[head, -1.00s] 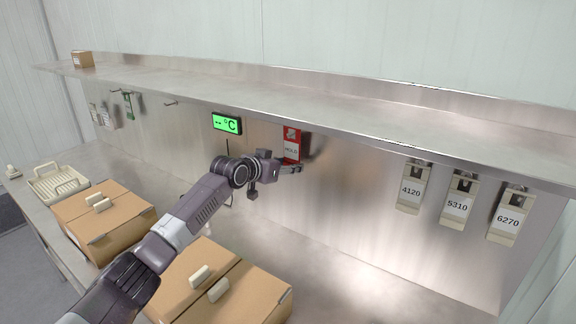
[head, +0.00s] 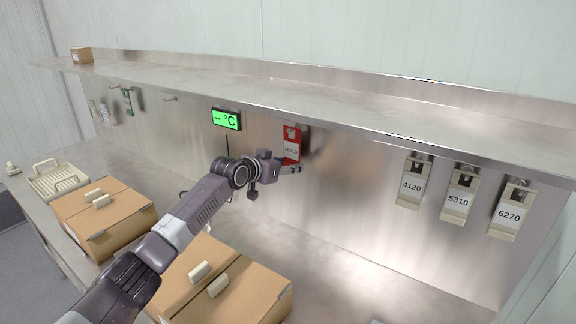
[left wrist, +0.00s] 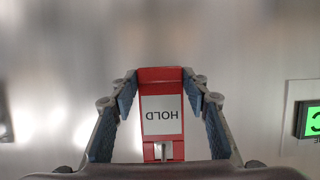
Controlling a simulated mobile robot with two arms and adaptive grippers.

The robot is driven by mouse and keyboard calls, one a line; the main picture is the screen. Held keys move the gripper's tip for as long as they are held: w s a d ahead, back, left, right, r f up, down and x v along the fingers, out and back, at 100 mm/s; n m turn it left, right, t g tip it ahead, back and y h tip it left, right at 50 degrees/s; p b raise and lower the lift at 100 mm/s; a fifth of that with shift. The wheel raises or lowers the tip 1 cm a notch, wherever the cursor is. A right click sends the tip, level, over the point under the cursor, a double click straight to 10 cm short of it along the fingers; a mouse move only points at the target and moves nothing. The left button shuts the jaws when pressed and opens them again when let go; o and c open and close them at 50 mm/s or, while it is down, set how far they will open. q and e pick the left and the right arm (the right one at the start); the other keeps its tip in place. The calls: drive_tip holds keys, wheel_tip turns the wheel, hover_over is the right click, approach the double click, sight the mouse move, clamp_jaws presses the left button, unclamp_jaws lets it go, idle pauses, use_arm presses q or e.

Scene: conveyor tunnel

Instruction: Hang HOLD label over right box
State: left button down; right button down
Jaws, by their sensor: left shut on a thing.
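The red HOLD label (head: 291,146) with a white face is at the back panel below the shelf, right of the green display. My left gripper (head: 289,168) is shut on it, reaching in from the left. In the left wrist view the label (left wrist: 162,112) appears upside down between the two fingers (left wrist: 163,92), with a small metal hook piece at its lower end. I cannot tell whether it bears on that hook. The right box (head: 245,285), brown cardboard with two pale handles, stands on the table below my arm, partly hidden by it. My right gripper is not in view.
A second cardboard box (head: 125,222) and a pale tray (head: 58,181) stand to the left. The steel shelf (head: 330,100) overhangs the panel. Number tags 4120 (head: 412,186), 5310 (head: 457,203) and 6270 (head: 508,218) hang at right. An empty-looking hook (head: 170,99) is left of the display (head: 227,120).

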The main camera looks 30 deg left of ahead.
use_arm(q)
drive_tip(key=c, duration=1)
unclamp_jaws()
drive_tip(key=v, duration=1.2)
drive_tip(key=shift+f, duration=0.1)
